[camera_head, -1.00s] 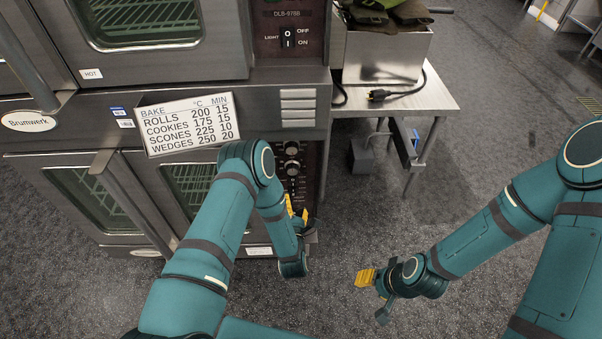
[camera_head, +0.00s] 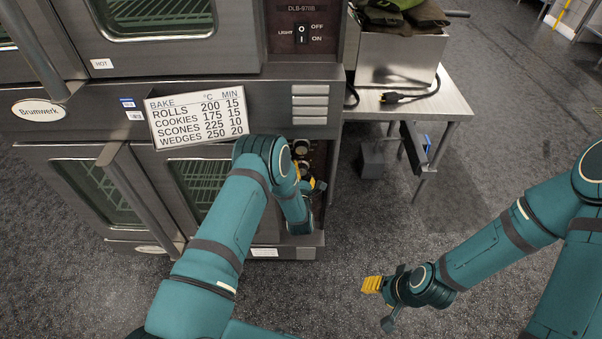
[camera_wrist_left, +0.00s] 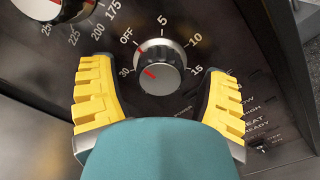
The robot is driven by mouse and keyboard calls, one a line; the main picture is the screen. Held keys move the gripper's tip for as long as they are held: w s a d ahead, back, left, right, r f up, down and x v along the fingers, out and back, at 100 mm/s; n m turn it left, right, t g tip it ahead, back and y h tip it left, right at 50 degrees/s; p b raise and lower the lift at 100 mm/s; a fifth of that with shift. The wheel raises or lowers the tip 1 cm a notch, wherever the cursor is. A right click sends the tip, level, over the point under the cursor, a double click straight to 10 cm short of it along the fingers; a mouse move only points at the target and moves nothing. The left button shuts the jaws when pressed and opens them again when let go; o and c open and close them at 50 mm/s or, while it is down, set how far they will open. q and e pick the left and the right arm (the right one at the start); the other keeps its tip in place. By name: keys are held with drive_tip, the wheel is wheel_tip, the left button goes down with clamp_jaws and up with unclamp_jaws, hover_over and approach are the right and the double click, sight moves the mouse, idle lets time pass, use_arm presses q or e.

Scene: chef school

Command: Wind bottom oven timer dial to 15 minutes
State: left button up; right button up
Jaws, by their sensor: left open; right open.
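The timer dial (camera_wrist_left: 160,67) is a silver knob on the bottom oven's dark panel, ringed by OFF, 5, 10, 15 and 30. Its red mark is on the left of its face, towards 30. My left gripper (camera_wrist_left: 158,70) is open, with one yellow finger on each side of the dial; gaps show between fingers and knob. In the head view my left gripper (camera_head: 311,181) is at the bottom oven's panel, and my arm and gripper hide much of the panel. My right gripper (camera_head: 373,285) is held out over the floor, away from the oven, with no object in it.
A temperature knob (camera_wrist_left: 52,6) lies just above and left of the dial in the wrist view. A bake chart (camera_head: 198,116) is on the oven front. A steel table (camera_head: 455,103) stands right of the oven. Open floor lies in front.

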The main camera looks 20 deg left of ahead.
use_arm(q)
drive_tip(key=shift+w, duration=0.25)
drive_tip(key=c, duration=1.2)
